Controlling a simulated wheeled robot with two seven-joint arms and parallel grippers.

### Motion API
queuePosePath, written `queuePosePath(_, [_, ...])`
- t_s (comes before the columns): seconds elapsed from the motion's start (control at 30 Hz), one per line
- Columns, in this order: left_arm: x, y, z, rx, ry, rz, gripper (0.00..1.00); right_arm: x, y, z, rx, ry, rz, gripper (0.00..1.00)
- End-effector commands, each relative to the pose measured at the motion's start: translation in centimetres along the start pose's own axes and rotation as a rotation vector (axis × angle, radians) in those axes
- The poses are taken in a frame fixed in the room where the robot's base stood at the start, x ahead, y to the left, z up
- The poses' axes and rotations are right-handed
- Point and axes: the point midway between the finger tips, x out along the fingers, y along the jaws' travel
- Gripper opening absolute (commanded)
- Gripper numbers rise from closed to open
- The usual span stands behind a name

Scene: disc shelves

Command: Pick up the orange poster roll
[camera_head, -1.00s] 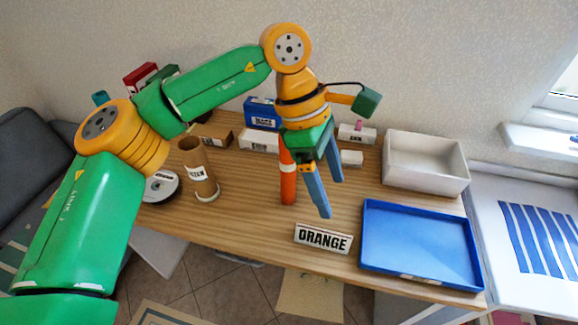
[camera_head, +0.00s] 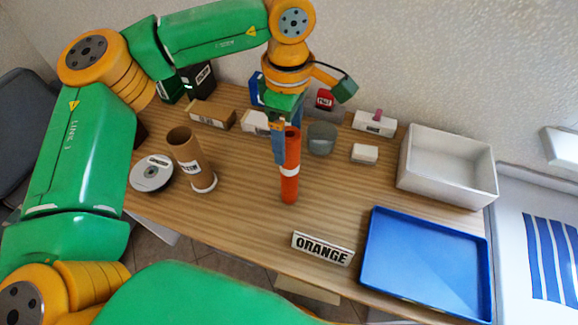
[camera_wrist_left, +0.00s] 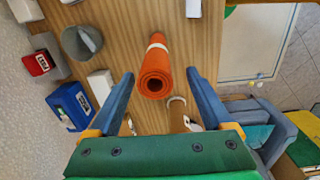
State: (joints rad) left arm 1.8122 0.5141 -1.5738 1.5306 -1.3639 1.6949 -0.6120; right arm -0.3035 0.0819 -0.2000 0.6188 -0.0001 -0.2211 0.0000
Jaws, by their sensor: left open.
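The orange poster roll (camera_head: 289,185) stands upright on the wooden table, with a white band around it. In the left wrist view the roll (camera_wrist_left: 154,82) shows its open, coiled end between and just beyond the fingertips. My left gripper (camera_head: 280,150) is open at the upper part of the roll. One blue finger shows beside the roll in the head view; the other is hidden. In the left wrist view both fingers of my left gripper (camera_wrist_left: 160,75) are spread, with a gap to the roll on each side. My right gripper is not in view.
A brown tube (camera_head: 188,158) stands left of the roll, beside a disc stack (camera_head: 151,174). An ORANGE sign (camera_head: 322,249) and blue tray (camera_head: 425,262) lie in front and right. A white bin (camera_head: 447,170) and grey round container (camera_head: 322,138) stand behind.

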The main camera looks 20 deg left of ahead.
Motion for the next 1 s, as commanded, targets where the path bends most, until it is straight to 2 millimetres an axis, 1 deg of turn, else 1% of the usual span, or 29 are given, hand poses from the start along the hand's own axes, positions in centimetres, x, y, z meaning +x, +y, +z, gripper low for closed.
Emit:
queuePosePath(0.07, [0.3, 0.0, 0.0, 0.001, 0.000, 0.000, 0.84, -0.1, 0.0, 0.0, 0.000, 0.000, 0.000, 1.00])
queuePosePath(0.2, [0.4, 0.0, 0.0, 0.000, 0.000, 0.001, 0.84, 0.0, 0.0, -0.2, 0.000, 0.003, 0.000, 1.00])
queuePosePath(0.23, [0.4, 0.0, 0.0, 0.000, 0.000, 0.001, 0.81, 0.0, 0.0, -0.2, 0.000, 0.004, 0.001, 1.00])
queuePosePath(0.53, [0.4, 0.0, 0.0, 0.000, 0.000, 0.001, 0.00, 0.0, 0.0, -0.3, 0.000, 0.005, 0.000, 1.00])
queuePosePath(0.87, [0.3, 0.0, 0.0, 0.000, -0.001, 0.001, 0.00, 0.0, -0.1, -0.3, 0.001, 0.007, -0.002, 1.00])
queuePosePath(0.97, [-0.2, 0.1, 0.1, -0.001, -0.002, 0.003, 0.00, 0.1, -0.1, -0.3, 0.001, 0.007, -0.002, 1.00])
queuePosePath(1.0, [-0.7, 0.1, 0.0, -0.002, -0.001, 0.004, 0.00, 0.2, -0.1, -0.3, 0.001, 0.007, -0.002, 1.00])
